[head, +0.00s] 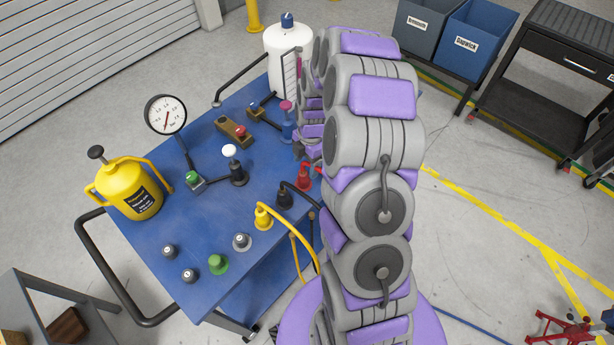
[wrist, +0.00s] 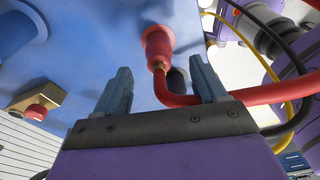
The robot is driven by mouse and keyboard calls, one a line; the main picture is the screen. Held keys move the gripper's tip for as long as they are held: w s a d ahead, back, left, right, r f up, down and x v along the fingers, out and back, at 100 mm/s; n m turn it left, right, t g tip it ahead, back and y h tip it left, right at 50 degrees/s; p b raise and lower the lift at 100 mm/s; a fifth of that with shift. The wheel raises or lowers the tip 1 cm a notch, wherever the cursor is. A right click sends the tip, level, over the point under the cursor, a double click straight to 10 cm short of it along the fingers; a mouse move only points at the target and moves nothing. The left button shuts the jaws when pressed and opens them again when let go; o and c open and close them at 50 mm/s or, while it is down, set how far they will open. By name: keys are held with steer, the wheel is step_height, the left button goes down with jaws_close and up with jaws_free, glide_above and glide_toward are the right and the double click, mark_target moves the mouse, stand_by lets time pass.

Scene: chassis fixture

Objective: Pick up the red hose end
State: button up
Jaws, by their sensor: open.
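I cannot tell whether the fingers touch the hose. In the head view the red hose end (head: 304,177) stands near the cart's right edge beside my arm. My gripper is mostly hidden behind my arm there.
The blue cart top (head: 205,240) holds a black hose end (head: 285,199), a yellow hose end (head: 264,216), a green knob (head: 218,264), a white-topped lever (head: 232,165), a gauge (head: 166,115) and a yellow can (head: 130,190). A white tank (head: 289,50) stands at the back. Black and yellow hoses hang nearby.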

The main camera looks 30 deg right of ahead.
mark_target(304, 172)
steer(key=a+f, duration=0.2)
steer(key=a, duration=0.1)
steer(key=shift+d+f, duration=0.2)
steer(key=shift+d, duration=0.05)
steer(key=d+f, duration=0.1)
steer(key=f, duration=0.1)
steer(key=d+f, duration=0.2)
steer(key=shift+d+f+b, duration=0.1)
steer(key=shift+f+b, duration=0.2)
steer(key=a, duration=0.3)
steer(key=shift+f, duration=0.1)
steer(key=shift+a, duration=0.25)
steer(key=shift+c, duration=1.2)
steer(key=d, duration=0.2)
steer(key=shift+d+f, duration=0.1)
steer(key=shift+d, duration=0.3)
steer(key=c, duration=0.6)
steer(key=shift+c, duration=0.8)
steer(key=shift+a, duration=0.65)
jaws_close()
